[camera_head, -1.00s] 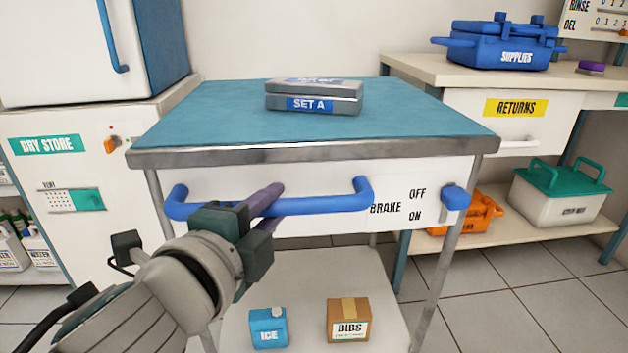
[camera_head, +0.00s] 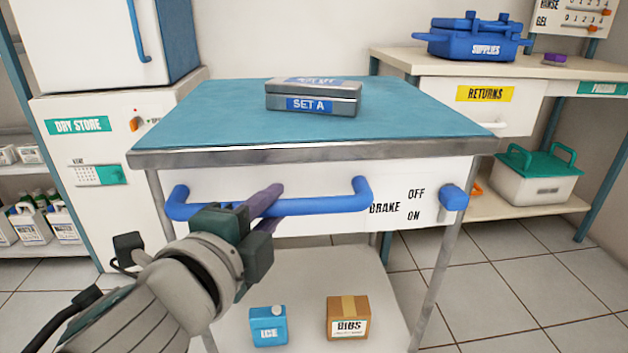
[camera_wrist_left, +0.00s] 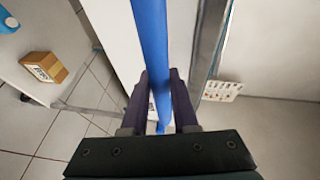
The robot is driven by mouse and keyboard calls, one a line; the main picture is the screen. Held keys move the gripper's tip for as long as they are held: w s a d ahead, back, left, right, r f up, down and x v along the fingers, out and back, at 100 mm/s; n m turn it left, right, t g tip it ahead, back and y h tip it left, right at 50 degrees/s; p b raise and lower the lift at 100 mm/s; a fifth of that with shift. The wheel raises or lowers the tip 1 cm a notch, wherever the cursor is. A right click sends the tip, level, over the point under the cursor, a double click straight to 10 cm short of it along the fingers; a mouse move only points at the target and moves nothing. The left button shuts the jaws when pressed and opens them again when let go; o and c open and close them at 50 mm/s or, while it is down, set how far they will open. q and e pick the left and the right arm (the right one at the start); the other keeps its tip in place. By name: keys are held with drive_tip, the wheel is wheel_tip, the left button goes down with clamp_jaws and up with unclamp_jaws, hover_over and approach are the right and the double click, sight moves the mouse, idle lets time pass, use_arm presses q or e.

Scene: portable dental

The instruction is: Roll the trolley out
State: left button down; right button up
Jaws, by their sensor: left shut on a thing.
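The trolley (camera_head: 215,123) has a teal top with a metal rim, a white front panel and thin metal legs. A blue bar handle (camera_head: 320,203) runs across its front. My left gripper (camera_head: 266,200) is shut on this handle near its middle. In the left wrist view the two dark fingers (camera_wrist_left: 160,100) sit on either side of the blue handle (camera_wrist_left: 149,40). The blue brake knob (camera_head: 454,198) is at the right of the panel, between the OFF and ON labels and closer to OFF in height. My right gripper is not in view.
A SET A case (camera_head: 313,98) lies on the trolley top. An ICE container (camera_head: 268,326) and a BIBS box (camera_head: 348,320) stand on its lower shelf. The dry store cabinet (camera_head: 110,170) is at the left, the RETURNS bench (camera_head: 420,70) at the right. Open floor shows at the right.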

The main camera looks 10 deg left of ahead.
use_arm(q)
drive_tip(key=shift+d+r, duration=0.1)
drive_tip(key=shift+r, duration=0.1)
drive_tip(key=c, duration=1.1)
unclamp_jaws()
drive_tip(key=o, duration=0.3)
drive_tip(key=shift+s+f, duration=0.1)
drive_tip(key=shift+s, duration=0.15)
drive_tip(key=shift+o, duration=0.6)
drive_tip(key=shift+w, duration=0.1)
drive_tip(key=p+v, duration=0.2)
drive_tip(key=v, duration=0.8)
